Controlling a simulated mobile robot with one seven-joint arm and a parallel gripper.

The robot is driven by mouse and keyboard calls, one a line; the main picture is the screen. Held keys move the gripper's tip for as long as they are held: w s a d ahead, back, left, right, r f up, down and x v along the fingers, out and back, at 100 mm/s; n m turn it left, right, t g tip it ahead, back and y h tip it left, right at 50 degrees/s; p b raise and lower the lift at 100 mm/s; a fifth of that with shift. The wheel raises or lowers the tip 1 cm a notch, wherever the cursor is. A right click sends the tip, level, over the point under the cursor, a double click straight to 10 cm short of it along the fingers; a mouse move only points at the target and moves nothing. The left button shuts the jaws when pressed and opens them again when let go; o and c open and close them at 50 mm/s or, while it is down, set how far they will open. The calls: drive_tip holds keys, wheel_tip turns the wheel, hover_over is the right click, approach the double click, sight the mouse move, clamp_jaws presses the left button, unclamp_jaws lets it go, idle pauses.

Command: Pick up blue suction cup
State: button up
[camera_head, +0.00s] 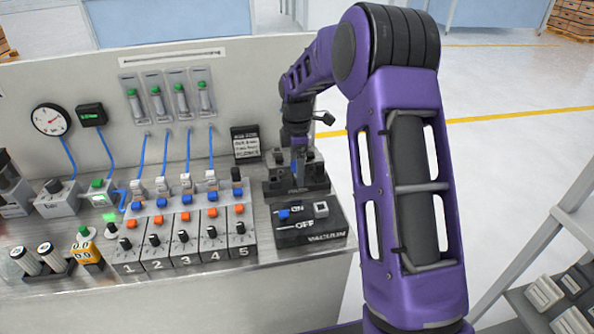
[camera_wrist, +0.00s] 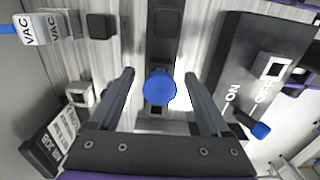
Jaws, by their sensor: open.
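The blue suction cup (camera_wrist: 160,87) shows in the wrist view as a round blue disc above a black holder (camera_wrist: 163,45). My gripper (camera_wrist: 159,74) is open, with one finger on each side of the cup in the picture. Gaps show between the cup and both fingers, and the depth between them is hard to judge. In the head view my gripper (camera_head: 299,160) points down over the black holder (camera_head: 296,188) at the right end of the bench. The cup is not clearly visible there.
A black vacuum switch box (camera_head: 310,228) with a blue toggle (camera_head: 284,215) stands in front of the holder. A black sign (camera_head: 245,142) stands left of it. A numbered valve block (camera_head: 185,238) fills the bench further left. The bench's right edge is close.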

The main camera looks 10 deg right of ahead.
drive_tip(key=shift+f, duration=0.2)
clamp_jaws()
idle(0.3)
drive_tip(key=shift+r, duration=0.1)
wheel_tip(320, 180, up, 10)
drive_tip(key=shift+f+p, duration=0.1)
drive_tip(key=shift+p, duration=0.35)
